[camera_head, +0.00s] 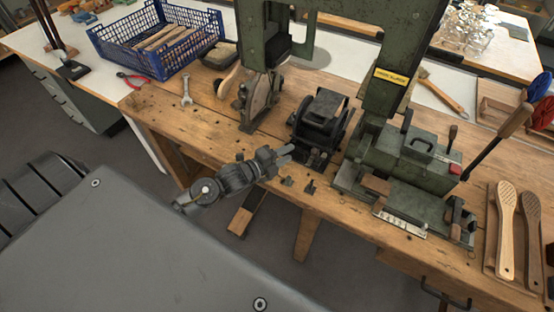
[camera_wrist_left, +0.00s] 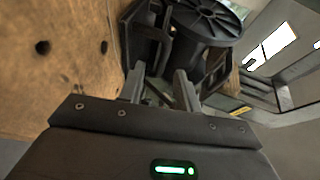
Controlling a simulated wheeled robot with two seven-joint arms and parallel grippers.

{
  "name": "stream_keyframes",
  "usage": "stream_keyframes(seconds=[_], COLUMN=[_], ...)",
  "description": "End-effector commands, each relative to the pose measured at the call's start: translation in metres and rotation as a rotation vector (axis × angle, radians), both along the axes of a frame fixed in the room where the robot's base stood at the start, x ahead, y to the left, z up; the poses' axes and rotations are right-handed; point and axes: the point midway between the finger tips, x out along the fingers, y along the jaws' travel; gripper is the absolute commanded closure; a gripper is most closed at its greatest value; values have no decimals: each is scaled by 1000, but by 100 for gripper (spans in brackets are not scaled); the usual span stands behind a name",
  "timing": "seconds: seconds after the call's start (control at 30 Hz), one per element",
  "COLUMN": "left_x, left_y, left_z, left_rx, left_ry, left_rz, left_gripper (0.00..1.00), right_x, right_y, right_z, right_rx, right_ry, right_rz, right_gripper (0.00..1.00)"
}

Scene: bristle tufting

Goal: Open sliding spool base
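The spool base (camera_head: 315,136) is a black block-like unit with a dark spool (camera_head: 323,108) in it, on the wooden bench left of the green machine. In the left wrist view the round, ribbed spool (camera_wrist_left: 208,18) and black frame parts (camera_wrist_left: 148,32) lie just beyond the fingers. My left gripper (camera_head: 287,153) is at the near left side of the base, over the bench's front part. Its two fingers (camera_wrist_left: 160,88) are apart, with dark base parts showing behind the gap. I cannot tell whether they touch the base. My right gripper is not in view.
The green machine (camera_head: 390,75) rises behind, with its fixture (camera_head: 400,170) to the right. Small dark pegs (camera_head: 310,187) stand near the bench's front edge. Two brush handles (camera_head: 506,225) lie right.

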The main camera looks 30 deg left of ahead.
Motion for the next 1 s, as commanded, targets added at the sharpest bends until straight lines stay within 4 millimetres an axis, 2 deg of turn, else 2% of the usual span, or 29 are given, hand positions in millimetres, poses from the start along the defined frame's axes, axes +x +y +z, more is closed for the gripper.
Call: stream_keyframes(seconds=[0.1, 0.3, 1.0], left_x=[-19, -35, -36], left_y=[7, 13, 13], left_z=[2, 7, 8], left_rx=[2, 0, -1], left_ry=[0, 0, 0], left_rz=[-2, -1, -3], left_gripper=[67, 67, 67], right_x=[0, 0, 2], right_y=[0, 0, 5], right_z=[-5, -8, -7], right_rx=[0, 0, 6], right_ry=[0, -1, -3], right_rz=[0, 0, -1], right_gripper=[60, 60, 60])
